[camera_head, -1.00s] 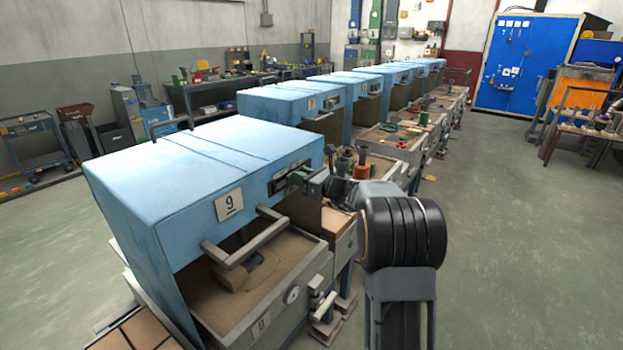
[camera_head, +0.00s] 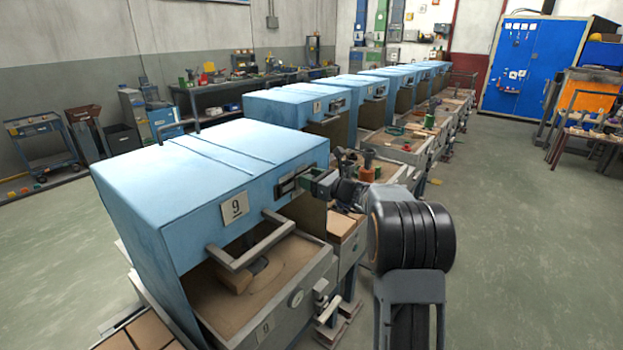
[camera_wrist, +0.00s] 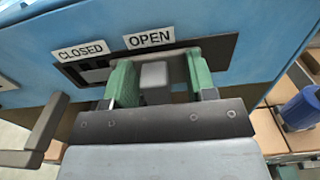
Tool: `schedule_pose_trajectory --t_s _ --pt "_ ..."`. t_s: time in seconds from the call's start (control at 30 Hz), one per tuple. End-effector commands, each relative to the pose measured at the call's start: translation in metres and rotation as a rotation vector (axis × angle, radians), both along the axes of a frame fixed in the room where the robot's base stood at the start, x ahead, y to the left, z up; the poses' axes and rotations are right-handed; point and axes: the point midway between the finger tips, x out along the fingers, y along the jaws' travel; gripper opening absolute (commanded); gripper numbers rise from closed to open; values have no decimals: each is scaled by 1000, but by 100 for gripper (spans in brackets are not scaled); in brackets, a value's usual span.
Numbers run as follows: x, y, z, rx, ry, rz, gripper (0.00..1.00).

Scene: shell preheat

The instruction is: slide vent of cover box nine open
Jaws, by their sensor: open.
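Cover box nine (camera_head: 215,170) is a light blue box with a "9" plate on its front, at the left in the head view. Its vent is a dark plate (camera_wrist: 220,55) set in the blue face, with a CLOSED label at left and an OPEN label at right. The grey vent knob (camera_wrist: 154,76) stands below the OPEN label; dark slots show left of it, below CLOSED. My gripper (camera_wrist: 160,78) is open, its green fingers on either side of the knob, with small gaps visible. In the head view my gripper (camera_head: 318,184) is at the vent's right end.
A grey handle bar (camera_head: 250,242) sticks out from the box front, left of my gripper; its end shows in the wrist view (camera_wrist: 43,125). A sand tray (camera_head: 290,262) lies below. More blue boxes (camera_head: 300,103) stand behind. The floor at right (camera_head: 520,220) is clear.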

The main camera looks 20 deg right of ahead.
Motion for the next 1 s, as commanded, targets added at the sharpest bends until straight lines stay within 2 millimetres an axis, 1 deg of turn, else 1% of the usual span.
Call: schedule_pose_trajectory --t_s 0.17,0.5,0.6,0.8,1.0 --pt "-15 -11 0 -1 -1 -3 51" --pt "-73 -51 -1 -1 -1 -6 51" --pt "-87 -60 -1 -1 -1 -6 51" --pt "-106 -73 0 0 0 -5 51" --pt "-113 -77 0 0 0 -3 51"
